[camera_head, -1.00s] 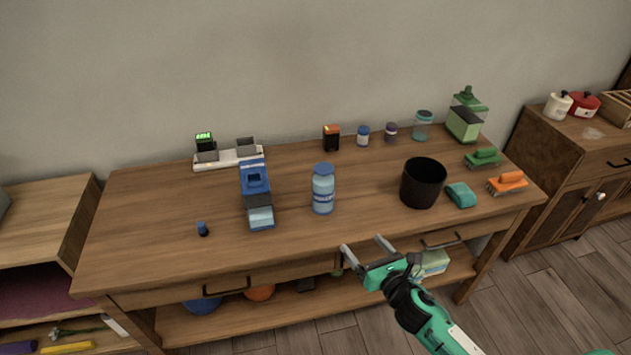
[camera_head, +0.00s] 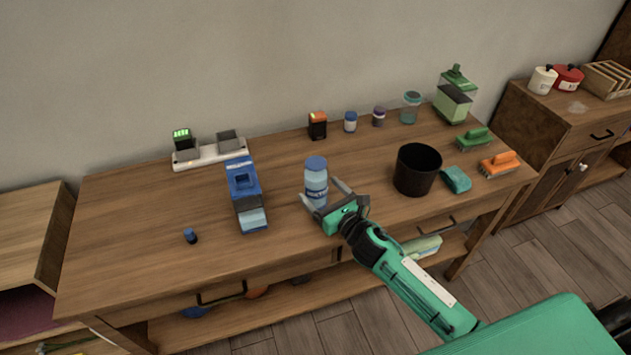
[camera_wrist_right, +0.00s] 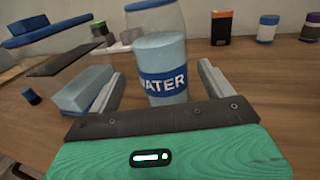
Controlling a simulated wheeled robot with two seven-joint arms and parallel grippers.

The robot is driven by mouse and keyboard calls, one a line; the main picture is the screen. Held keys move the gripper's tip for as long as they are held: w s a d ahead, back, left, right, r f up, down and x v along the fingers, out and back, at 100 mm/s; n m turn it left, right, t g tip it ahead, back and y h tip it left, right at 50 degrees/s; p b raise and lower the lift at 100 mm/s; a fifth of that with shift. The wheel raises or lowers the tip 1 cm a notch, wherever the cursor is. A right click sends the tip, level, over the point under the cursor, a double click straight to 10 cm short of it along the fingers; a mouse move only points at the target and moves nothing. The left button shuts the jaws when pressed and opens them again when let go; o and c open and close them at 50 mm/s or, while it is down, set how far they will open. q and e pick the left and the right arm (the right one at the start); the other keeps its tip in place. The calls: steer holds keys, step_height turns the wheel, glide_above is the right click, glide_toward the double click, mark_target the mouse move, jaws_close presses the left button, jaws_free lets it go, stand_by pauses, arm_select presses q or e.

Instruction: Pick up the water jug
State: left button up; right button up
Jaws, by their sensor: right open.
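The water jug (camera_head: 316,178) is a clear bluish bottle with a blue cap and a blue label, upright on the wooden table. In the right wrist view the jug (camera_wrist_right: 163,85) shows the word WATER on its label. My right gripper (camera_head: 322,192) is open, with one finger on each side of the jug's lower part. In the right wrist view the fingers stand apart with visible gaps beside the jug. My left gripper is not in view.
A blue device (camera_head: 243,190) stands left of the jug. A battery charger (camera_head: 209,153) and small jars (camera_head: 350,122) line the back. The table's front left is mostly clear.

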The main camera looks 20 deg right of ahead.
mark_target(323, 191)
steer(key=shift+w+a, duration=0.1)
steer(key=shift+w, duration=0.3)
steer(key=shift+p+x, duration=0.4)
steer(key=shift+x, duration=1.75)
steer(key=shift+w+f, duration=0.1)
steer(key=shift+w, duration=0.2)
steer(key=c, duration=1.1)
steer(key=shift+c, duration=1.2)
steer(key=shift+r, duration=0.6)
step_height(323, 191, up, 12)
steer(key=shift+r+p, duration=0.1)
steer(key=shift+p, duration=1.05)
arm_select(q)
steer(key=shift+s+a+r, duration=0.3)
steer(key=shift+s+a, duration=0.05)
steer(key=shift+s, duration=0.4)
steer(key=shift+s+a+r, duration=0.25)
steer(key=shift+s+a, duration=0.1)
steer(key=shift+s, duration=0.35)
arm_select(e)
step_height(323, 191, up, 7)
